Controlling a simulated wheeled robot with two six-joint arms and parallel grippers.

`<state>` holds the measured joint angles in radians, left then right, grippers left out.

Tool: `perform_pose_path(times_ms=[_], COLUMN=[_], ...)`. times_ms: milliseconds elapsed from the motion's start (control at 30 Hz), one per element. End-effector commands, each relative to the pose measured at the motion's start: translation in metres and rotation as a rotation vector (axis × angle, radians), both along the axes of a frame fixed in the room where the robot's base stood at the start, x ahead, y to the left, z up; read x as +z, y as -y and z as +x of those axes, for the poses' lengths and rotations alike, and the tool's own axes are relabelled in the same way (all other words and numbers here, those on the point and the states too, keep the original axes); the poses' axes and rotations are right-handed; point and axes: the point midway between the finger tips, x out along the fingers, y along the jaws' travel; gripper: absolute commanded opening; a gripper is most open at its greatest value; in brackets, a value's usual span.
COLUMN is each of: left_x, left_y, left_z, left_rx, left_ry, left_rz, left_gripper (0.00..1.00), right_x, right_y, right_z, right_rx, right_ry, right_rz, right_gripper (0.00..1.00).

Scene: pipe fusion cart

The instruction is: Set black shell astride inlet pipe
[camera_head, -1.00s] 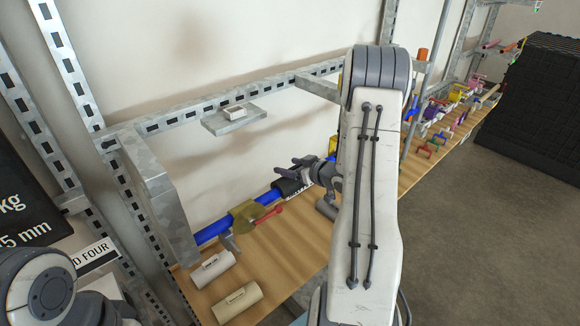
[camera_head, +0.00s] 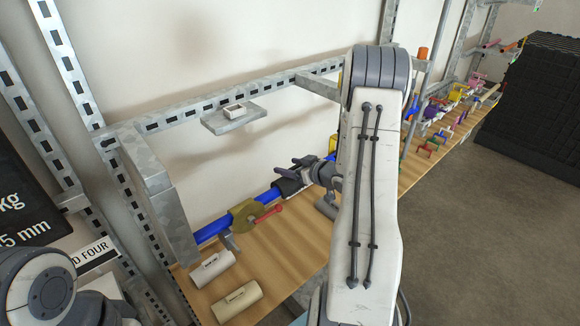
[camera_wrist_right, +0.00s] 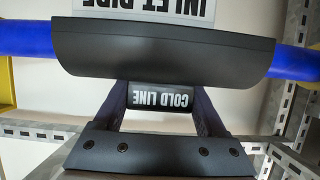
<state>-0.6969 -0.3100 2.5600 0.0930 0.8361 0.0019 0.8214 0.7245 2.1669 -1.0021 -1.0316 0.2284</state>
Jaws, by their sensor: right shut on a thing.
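The black shell (camera_head: 287,187) is a long half-round cover lying against the blue inlet pipe (camera_head: 212,229). It also shows large in the right wrist view (camera_wrist_right: 165,46), with the blue pipe (camera_wrist_right: 30,38) coming out at both ends. My right gripper (camera_wrist_right: 160,98) is shut on the shell's small black handle, which reads COLD LINE. In the head view the gripper (camera_head: 301,172) is at the shell, partly hidden by my forearm. I cannot tell whether the shell is fully seated. My left gripper is out of view.
An olive valve body (camera_head: 244,215) with a red lever (camera_head: 268,213) is on the pipe left of the shell. Two cream shells (camera_head: 212,268) (camera_head: 238,301) lie on the wooden shelf (camera_head: 288,245). A metal plate (camera_head: 236,117) juts from the rail above.

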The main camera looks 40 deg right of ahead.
Motion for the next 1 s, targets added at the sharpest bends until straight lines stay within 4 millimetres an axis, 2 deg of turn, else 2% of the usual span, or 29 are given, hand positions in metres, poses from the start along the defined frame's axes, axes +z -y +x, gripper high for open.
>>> perform_pose_path(times_ms=[433, 467, 500, 533, 833, 1000], left_x=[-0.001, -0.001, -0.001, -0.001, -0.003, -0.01], left_y=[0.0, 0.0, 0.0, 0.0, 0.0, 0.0], left_z=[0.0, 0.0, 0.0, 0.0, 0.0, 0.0], left_rx=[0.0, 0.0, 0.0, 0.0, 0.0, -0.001], left_ry=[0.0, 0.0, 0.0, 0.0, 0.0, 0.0], left_rz=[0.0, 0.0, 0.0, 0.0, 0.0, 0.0], left_gripper=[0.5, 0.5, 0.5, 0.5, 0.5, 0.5], right_x=[-0.001, -0.002, -0.001, -0.001, 0.0, 0.008], right_y=[0.0, 0.0, 0.0, 0.0, 0.001, 0.003], right_z=[0.0, 0.0, 0.0, 0.0, -0.003, -0.026], right_rx=[0.0, 0.0, 0.0, 0.0, -0.001, -0.005], right_ry=[0.0, 0.0, 0.0, 0.0, 0.0, 0.002], right_rz=[0.0, 0.0, 0.0, 0.0, 0.0, -0.002], right_gripper=[0.2, 0.78, 0.93, 1.0, 1.0, 1.0])
